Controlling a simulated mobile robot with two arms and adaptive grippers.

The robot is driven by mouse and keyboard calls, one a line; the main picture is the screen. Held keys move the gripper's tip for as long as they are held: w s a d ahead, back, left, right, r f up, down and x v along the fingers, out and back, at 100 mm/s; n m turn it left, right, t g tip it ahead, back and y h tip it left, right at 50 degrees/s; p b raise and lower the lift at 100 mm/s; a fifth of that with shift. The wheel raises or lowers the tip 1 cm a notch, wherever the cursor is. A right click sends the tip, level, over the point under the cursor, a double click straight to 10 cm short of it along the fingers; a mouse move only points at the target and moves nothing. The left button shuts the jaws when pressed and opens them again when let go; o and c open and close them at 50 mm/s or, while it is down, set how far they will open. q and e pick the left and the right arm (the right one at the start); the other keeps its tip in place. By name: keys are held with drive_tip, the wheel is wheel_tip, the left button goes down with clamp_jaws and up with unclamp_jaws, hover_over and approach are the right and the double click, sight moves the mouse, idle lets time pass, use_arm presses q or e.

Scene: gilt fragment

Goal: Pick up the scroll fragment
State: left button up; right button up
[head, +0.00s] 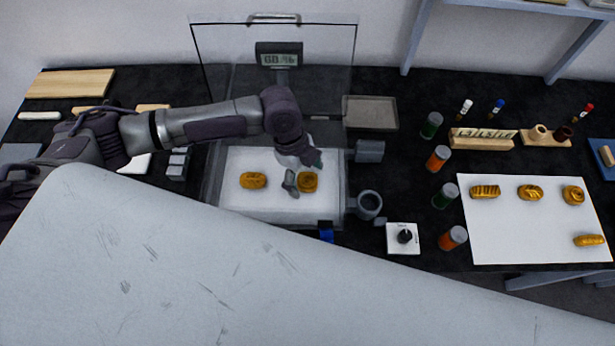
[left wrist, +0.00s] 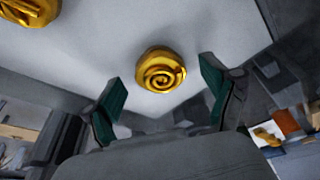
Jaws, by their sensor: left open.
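A round gold fragment with a spiral relief, the scroll fragment (head: 308,181), lies on the white floor of the clear-walled case (head: 235,207). My left gripper (head: 302,173) is open over it, partly covering it in the head view. In the left wrist view the scroll fragment (left wrist: 160,70) shows whole, beyond and roughly between the two separated fingertips of the left gripper (left wrist: 162,80). Nothing is between the fingers. A second gold fragment (head: 253,180) lies to the left in the case, and its edge shows in the left wrist view (left wrist: 28,12). My right gripper is not in view.
A raised clear panel with a digital display (head: 279,55) stands behind the case. A grey ring-shaped fitting (head: 369,205) and a dial box (head: 404,238) are to its right. Several capped jars (head: 437,158) stand further right, before a white sheet (head: 520,240) bearing several gold pieces.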

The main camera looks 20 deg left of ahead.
use_arm(q)
drive_tip(key=c, duration=1.1)
drive_tip(key=shift+o, duration=0.2)
